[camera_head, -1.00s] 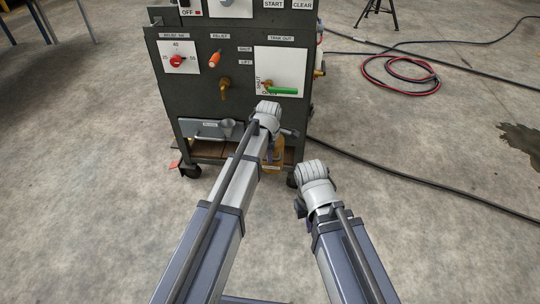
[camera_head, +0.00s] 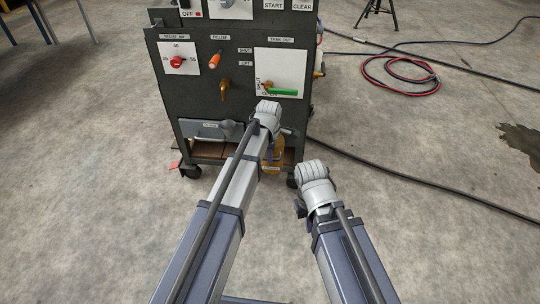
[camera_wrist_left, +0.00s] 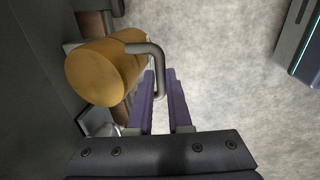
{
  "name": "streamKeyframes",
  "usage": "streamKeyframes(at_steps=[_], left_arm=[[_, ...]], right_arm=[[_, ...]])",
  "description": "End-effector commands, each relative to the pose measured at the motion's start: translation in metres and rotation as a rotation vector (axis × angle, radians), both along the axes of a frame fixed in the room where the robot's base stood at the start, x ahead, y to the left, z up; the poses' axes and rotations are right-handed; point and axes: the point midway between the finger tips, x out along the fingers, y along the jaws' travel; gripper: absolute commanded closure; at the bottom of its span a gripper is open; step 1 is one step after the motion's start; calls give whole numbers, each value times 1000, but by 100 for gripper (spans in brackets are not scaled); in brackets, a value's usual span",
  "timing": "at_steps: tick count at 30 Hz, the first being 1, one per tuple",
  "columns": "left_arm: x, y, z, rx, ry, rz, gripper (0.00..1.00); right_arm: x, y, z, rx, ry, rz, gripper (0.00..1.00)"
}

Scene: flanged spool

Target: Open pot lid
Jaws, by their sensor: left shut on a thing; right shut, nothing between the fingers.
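In the left wrist view a yellow-brown cylinder (camera_wrist_left: 103,72) juts from the dark machine face, with a bent grey handle (camera_wrist_left: 155,55) at its side. The purple fingers of my left gripper (camera_wrist_left: 161,80) are shut on this handle. In the head view the cylinder shows as a small yellow patch (camera_head: 278,157) low at the machine's front, partly behind my left wrist. My right gripper (camera_head: 310,222) is shut and empty, low to the right and apart from the machine; its fingers are mostly hidden. I cannot make out which part is the lid.
The dark wheeled machine (camera_head: 183,104) carries a red knob (camera_head: 177,62), an orange handle (camera_head: 214,60), a brass tap (camera_head: 224,90) and a green lever (camera_head: 281,91). A grey ledge (camera_head: 200,131) lies left of my left wrist. Black cable (camera_head: 430,184) crosses open floor at right.

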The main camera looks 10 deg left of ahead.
Motion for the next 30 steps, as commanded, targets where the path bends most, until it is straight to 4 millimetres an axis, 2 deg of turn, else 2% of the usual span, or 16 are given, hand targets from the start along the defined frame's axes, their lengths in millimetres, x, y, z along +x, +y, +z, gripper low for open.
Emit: streamKeyframes(at_steps=[8,18,24,30], left_arm=[[12,0,23,-1,-6,0,100],[38,0,53,0,-8,1,100],[53,0,65,0,-9,1,100],[59,0,69,0,-9,2,100]], right_arm=[[0,-1,23,-2,0,-4,100],[0,-1,53,-6,0,-10,100],[0,-1,65,-3,1,-10,100],[-1,0,69,-2,1,-11,100]])
